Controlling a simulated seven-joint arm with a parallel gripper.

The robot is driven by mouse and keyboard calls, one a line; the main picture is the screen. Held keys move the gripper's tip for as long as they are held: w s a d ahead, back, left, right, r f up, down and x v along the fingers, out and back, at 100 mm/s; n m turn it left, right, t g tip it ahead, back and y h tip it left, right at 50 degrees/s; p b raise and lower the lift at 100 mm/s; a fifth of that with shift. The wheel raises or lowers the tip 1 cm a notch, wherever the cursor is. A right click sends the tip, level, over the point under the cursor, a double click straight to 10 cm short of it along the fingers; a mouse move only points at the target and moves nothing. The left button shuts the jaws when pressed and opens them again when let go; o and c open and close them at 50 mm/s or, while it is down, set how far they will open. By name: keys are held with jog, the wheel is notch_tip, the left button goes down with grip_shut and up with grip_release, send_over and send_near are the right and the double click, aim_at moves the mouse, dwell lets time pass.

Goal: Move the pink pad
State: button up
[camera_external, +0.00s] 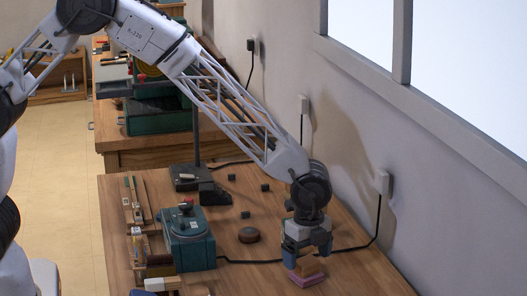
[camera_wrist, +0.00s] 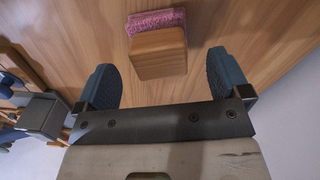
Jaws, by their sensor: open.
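A pink pad (camera_wrist: 152,20) with a textured surface lies on the wooden table, partly hidden by a wooden block (camera_wrist: 158,54) joined to it or resting on it. In the external view the pink pad (camera_external: 305,277) is under the wooden block (camera_external: 308,267), near the table's right side. My gripper (camera_wrist: 170,76) is open, with its two blue fingers apart. The block shows between and just beyond the fingertips in the wrist view. In the external view my gripper (camera_external: 307,254) is right above the block; whether it touches cannot be told.
A teal box (camera_external: 188,240) with a black cable stands to the left. Tools line the left edge. The wall with sockets is close on the right.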

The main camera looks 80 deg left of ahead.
aim_at(305, 260)
jog(key=shift+r, duration=1.8)
jog(key=shift+s+a+r, duration=0.15)
jog(key=shift+s+r, duration=0.05)
jog(key=shift+r, duration=0.2)
jog(key=s+a+r+n, duration=0.2)
jog(key=s+a+r, duration=0.2)
jog(key=s+r, duration=0.3)
jog(key=s+a+r+n+t, duration=0.1)
jog(key=s+a+r+n, duration=0.2)
jog(key=s+a+r, duration=0.4)
jog(key=s+a+r+n, duration=0.2)
jog(key=s+r, duration=0.4)
jog(key=s, duration=0.2)
jog(key=s+a+r+n, duration=0.1)
jog(key=s+a+n, duration=0.2)
jog(key=s, duration=1)
jog(key=s+a+r+n+t, duration=0.1)
jog(key=s+a+n, duration=0.2)
jog(key=s, duration=1)
jog(key=shift+a+n+t, duration=0.3)
jog(key=shift+a+n, duration=0.1)
jog(key=shift+n, duration=0.2)
